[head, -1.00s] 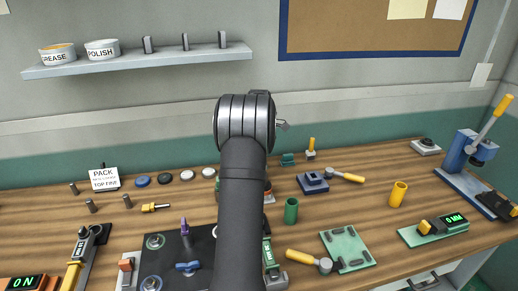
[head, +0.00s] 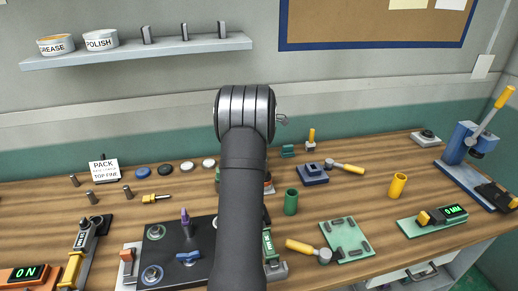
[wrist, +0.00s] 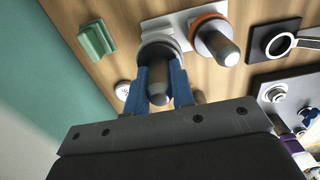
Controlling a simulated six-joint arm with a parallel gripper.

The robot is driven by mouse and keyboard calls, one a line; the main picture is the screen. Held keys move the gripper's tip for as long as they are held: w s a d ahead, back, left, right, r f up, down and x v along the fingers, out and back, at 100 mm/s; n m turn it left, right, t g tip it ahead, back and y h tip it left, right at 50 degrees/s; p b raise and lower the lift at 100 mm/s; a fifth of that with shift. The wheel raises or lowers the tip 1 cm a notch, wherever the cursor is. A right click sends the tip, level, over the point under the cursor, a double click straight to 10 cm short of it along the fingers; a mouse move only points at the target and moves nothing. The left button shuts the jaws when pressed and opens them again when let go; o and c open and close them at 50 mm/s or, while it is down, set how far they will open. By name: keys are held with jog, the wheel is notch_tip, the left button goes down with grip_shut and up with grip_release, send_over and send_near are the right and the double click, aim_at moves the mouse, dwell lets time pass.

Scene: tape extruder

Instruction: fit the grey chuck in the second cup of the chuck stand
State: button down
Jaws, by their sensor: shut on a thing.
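My gripper (wrist: 160,88) shows in the wrist view with its blue fingers shut on the grey chuck (wrist: 159,82), a dark cylinder with a rounded end. The chuck lines up with a grey-ringed cup (wrist: 150,50) on the pale chuck stand (wrist: 180,22). I cannot tell how deep it sits in that cup. Beside it on the stand, an orange-ringed cup (wrist: 203,23) has another grey cylinder (wrist: 222,47) standing in it. In the head view my arm hides the gripper, the chuck and most of the stand.
In the head view a green cup (head: 291,202) stands right of my arm. A blue block (head: 312,174) and a mallet (head: 344,167) lie behind it. A dark plate (head: 165,235) with knobs lies left of my arm. The wrist view shows a green block (wrist: 96,40) near the stand.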

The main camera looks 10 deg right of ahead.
jog(key=shift+f, duration=1.75)
dwell(0.4)
jog(key=c, duration=1.1)
grip_release()
jog(key=shift+c, duration=0.2)
notch_tip(320, 180, up, 12)
notch_tip(320, 180, down, 12)
jog(key=shift+f, duration=0.1)
jog(key=shift+r, duration=0.45)
